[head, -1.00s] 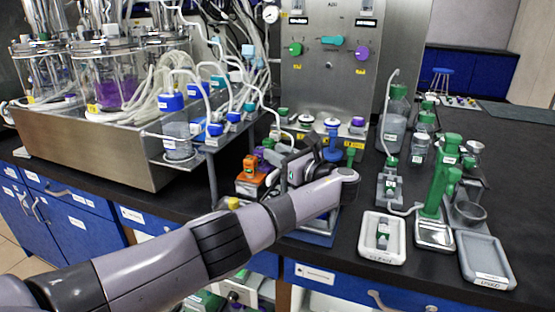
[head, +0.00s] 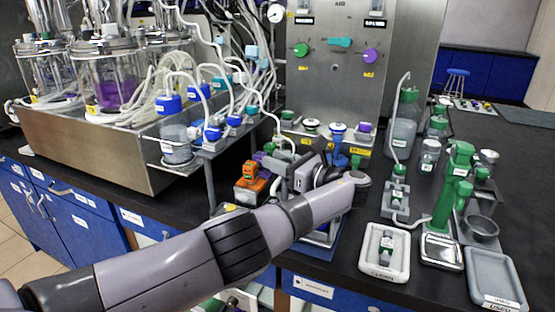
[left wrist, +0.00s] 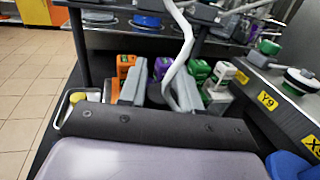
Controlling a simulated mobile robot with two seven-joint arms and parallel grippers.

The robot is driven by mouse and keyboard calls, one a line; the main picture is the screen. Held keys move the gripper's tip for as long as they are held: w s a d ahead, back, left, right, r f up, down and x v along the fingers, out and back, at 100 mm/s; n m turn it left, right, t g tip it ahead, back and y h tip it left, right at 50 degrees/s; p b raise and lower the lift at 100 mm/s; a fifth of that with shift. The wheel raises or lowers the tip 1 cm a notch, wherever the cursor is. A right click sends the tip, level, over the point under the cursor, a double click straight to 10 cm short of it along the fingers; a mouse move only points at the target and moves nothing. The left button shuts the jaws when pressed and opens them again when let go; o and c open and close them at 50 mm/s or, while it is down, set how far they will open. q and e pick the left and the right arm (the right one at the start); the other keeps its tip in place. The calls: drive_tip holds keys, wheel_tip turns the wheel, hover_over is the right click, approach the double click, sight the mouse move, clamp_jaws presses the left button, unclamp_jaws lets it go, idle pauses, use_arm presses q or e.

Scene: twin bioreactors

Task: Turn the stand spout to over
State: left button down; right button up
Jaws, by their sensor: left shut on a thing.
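A white bent tube, which I take for the stand spout (left wrist: 181,52), rises between the fingers of my left gripper (left wrist: 158,88) in the left wrist view. The gripper is shut on it. Its upper part runs out of the top of that view, and its lower end is hidden behind the gripper body. My right gripper is not in view.
An orange block (head: 250,187) stands just left of the gripper. The steel panel (head: 335,75) with knobs is behind it. Tubed vessels (head: 110,80) fill the left.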

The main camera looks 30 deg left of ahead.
use_arm(q)
drive_tip(key=c, duration=0.9)
unclamp_jaws()
drive_tip(key=shift+d, duration=0.1)
drive_tip(key=shift+o, duration=0.2)
drive_tip(key=d, duration=0.2)
drive_tip(key=d+b, duration=0.1)
drive_tip(key=d, duration=0.1)
drive_tip(key=s+d+b, duration=0.1)
drive_tip(key=d, duration=0.1)
drive_tip(key=shift+f, duration=0.1)
drive_tip(key=shift+d, duration=0.5)
